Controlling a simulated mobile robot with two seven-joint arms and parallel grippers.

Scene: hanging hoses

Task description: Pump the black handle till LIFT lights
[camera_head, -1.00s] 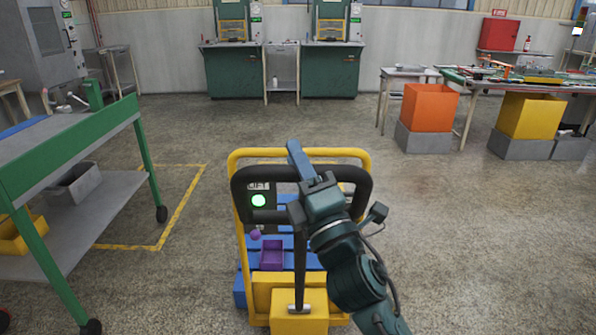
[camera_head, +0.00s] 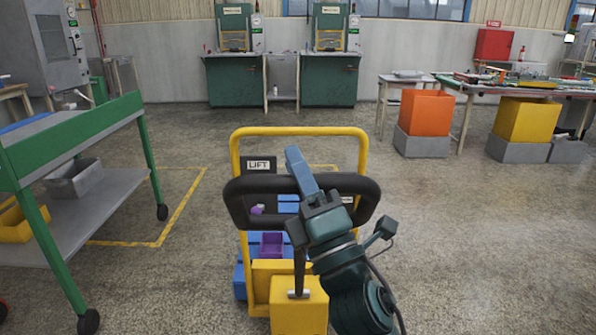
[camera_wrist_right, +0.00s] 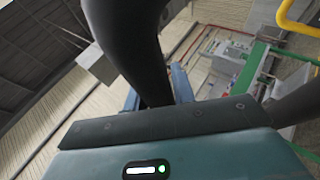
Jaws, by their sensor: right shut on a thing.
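The black handle (camera_head: 250,185) is a wide loop in front of the yellow frame (camera_head: 300,131) of a lift cart. My right gripper (camera_head: 306,186) is shut on the handle's upper bar, right of its middle. In the right wrist view the black bar (camera_wrist_right: 138,45) runs between the blue fingers (camera_wrist_right: 181,84). A LIFT sign (camera_head: 258,166) shows just above the handle's left part. The area below the sign is covered by the handle, so I cannot see whether its lamp is lit. My left gripper is out of view.
A purple box (camera_head: 272,245) sits on the cart's blue deck, beyond the yellow housing (camera_head: 300,310). A green-framed trolley (camera_head: 75,133) stands at left. An orange bin (camera_head: 425,113) and a yellow bin (camera_head: 525,120) stand at right. The floor between is clear.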

